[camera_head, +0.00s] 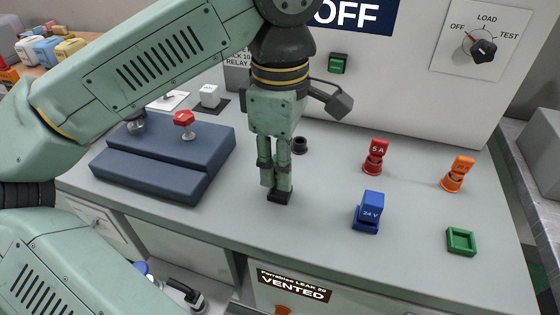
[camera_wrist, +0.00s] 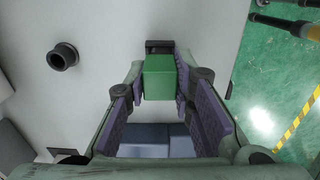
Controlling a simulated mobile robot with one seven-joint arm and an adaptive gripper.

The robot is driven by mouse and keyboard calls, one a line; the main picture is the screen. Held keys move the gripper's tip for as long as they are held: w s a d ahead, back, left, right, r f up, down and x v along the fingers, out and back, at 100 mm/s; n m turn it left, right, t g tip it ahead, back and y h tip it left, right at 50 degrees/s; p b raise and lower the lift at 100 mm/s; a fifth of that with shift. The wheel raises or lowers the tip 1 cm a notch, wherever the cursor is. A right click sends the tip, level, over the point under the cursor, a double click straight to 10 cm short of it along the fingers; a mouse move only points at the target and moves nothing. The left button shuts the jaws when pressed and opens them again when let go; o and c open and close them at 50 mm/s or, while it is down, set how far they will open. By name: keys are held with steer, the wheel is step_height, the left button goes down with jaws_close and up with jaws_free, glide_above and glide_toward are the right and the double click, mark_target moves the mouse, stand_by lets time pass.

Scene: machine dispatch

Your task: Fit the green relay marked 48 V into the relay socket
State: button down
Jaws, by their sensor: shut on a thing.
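My gripper (camera_head: 276,184) points down over the grey bench top and is shut on a green block, the green relay (camera_wrist: 158,78), seen between the purple finger pads in the wrist view. Its marking is not visible, and the fingers mostly hide it in the head view. A small black piece, seemingly the relay socket (camera_head: 281,198), lies directly under the fingertips; its dark edge (camera_wrist: 159,45) shows at the relay's far end in the wrist view. I cannot tell whether the relay is seated in it or only above it.
A blue 24 V relay (camera_head: 371,207), a red 5 A piece (camera_head: 375,158), an orange piece (camera_head: 458,174) and an empty green holder (camera_head: 461,241) stand to the right. A black ring (camera_head: 300,145) is behind my gripper.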

steer(key=shift+f+b, duration=0.85)
steer(key=shift+f, duration=0.2)
stand_by(0.4)
steer(key=c, duration=1.3)
jaws_free()
steer(key=shift+o, duration=0.4)
steer(key=o, duration=0.3)
steer(key=shift+o, duration=0.2)
steer(key=shift+r, duration=0.15)
steer(key=shift+r+p, duration=2.25)
steer(key=shift+r, duration=0.7)
